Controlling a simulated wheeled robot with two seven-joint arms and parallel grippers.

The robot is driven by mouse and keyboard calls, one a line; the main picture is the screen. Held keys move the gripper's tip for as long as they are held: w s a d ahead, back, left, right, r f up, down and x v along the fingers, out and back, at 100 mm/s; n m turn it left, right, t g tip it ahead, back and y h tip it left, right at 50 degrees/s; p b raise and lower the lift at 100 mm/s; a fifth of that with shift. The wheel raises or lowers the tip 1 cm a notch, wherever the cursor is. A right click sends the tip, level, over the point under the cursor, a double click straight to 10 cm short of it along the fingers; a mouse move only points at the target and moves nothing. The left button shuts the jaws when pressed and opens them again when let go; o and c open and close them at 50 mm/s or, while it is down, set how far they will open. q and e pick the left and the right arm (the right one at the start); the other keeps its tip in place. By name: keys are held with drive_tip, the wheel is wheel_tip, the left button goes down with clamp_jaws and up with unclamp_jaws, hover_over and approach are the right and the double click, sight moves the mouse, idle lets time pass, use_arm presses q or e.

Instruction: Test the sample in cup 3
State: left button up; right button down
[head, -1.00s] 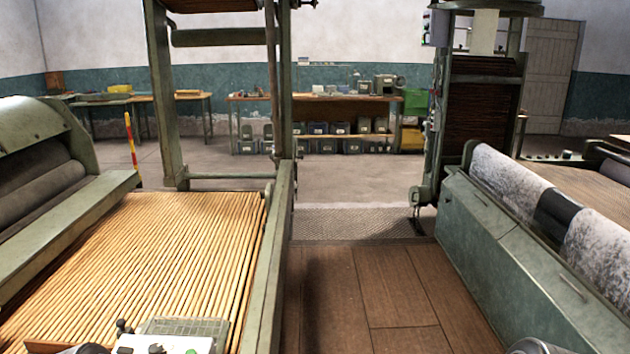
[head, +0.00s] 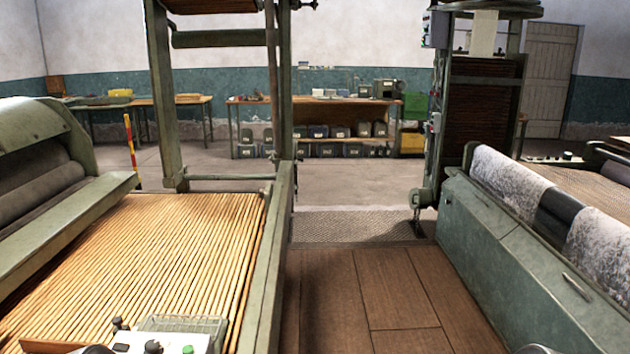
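No cup or sample that I can make out shows in the head view. Neither of my grippers can be seen; only small rounded grey parts, possibly mine, show at the bottom edge. A white box with dark knobs and a green button (head: 187,349) sits low at the left of centre, cut off by the bottom edge. A wire basket (head: 185,325) stands just behind it, and I see nothing in it clearly.
A slatted wooden lattice (head: 150,260) fills the left, inside a green machine frame. A green machine (head: 520,265) with a fleecy roller (head: 510,175) stands on the right. A wooden-floored aisle (head: 350,290) between them is clear. A workbench (head: 315,99) with several bins stands at the back.

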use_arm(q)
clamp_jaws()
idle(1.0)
